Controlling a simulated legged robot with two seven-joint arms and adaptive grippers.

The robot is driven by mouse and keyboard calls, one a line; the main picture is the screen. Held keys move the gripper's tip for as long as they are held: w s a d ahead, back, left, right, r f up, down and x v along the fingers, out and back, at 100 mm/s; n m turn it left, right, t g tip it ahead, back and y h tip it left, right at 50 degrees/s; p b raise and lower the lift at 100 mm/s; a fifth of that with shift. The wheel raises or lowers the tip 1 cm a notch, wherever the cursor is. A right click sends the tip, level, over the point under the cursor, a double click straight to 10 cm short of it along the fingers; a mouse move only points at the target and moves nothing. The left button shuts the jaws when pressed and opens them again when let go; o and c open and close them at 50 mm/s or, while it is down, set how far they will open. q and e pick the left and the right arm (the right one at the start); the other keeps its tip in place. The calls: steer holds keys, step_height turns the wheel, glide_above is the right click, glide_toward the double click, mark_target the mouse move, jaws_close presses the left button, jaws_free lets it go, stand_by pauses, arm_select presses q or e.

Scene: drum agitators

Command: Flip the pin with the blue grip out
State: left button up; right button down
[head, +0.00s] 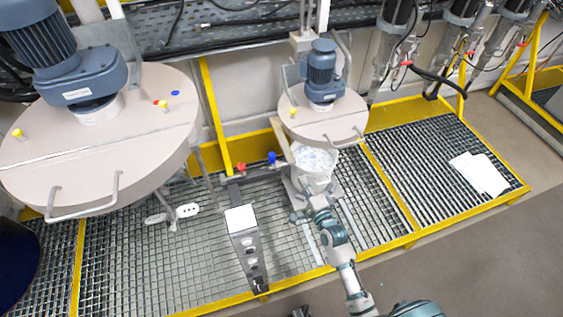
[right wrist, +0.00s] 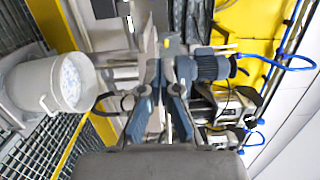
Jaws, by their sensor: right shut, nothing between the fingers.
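A small blue grip (head: 272,157) sticks up on a dark bar beside the small agitator, near a red grip (head: 240,168). Another small blue knob (head: 175,93) sits on the large round lid, so I cannot tell for certain which is the task's pin. My right gripper (head: 311,199) is in front of the white bucket, below and right of the blue grip on the bar and apart from it. In the right wrist view its fingers (right wrist: 164,85) are together and empty. I cannot make out the pin there.
The white bucket (head: 315,170) stands under the small agitator lid (head: 322,120); it also shows in the right wrist view (right wrist: 62,82). The large agitator lid (head: 100,150) fills the upper left. A stand with a white top (head: 241,219) rises left of my arm. White sheets (head: 478,174) lie on the right grating.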

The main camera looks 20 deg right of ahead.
mark_target(292, 161)
steer(key=w, duration=0.7)
steer(key=w+a+b, duration=0.1)
steer(key=w, duration=0.2)
steer(key=shift+w+f, duration=0.1)
steer(key=shift+w, duration=0.1)
arm_select(q)
steer(key=shift+w+r, duration=0.7)
steer(key=shift+r, duration=0.05)
arm_select(e)
steer(key=a, duration=0.3)
steer(key=shift+a, duration=0.4)
arm_select(q)
steer(key=shift+r, duration=0.1)
